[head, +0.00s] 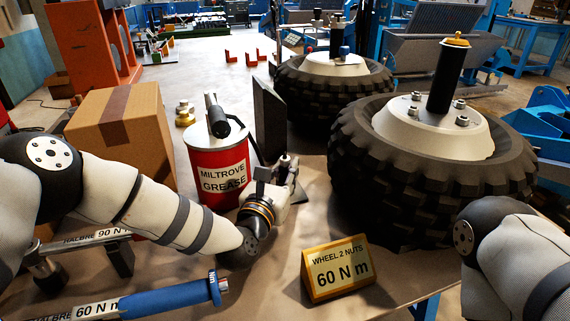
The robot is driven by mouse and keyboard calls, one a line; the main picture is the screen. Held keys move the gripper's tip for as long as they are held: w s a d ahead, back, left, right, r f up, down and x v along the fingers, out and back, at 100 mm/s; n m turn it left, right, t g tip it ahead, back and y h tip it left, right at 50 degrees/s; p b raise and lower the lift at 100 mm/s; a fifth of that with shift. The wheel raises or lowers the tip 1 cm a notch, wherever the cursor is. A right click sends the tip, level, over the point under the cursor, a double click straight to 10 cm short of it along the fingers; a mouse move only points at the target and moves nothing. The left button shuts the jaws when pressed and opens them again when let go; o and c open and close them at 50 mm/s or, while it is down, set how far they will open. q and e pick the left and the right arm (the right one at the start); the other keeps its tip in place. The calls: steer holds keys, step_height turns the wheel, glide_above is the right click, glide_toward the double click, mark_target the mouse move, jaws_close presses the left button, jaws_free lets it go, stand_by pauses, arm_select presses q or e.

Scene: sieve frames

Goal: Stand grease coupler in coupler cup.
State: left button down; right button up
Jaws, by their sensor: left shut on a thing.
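A red grease drum (221,165) labelled MILTROVE GREASE stands on the bench with a dark pump head (216,117) on its white lid. A thin black hose runs from the pump down towards my left gripper (288,170), just right of the drum. That gripper is shut on a small grey piece, seemingly the grease coupler (285,159), held in front of a dark upright plate (269,122). The fingers hide much of the coupler. I cannot make out the coupler cup. My right arm enters at the lower right; its gripper is out of view.
A cardboard box (122,131) is left of the drum. A yellow 60 N m sign (338,269) stands in front, and a blue-handled wrench (170,299) lies at front left.

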arm_select(q)
steer(key=c, duration=1.4)
jaws_free()
step_height(320, 180, up, 10)
steer(key=shift+r, duration=0.1)
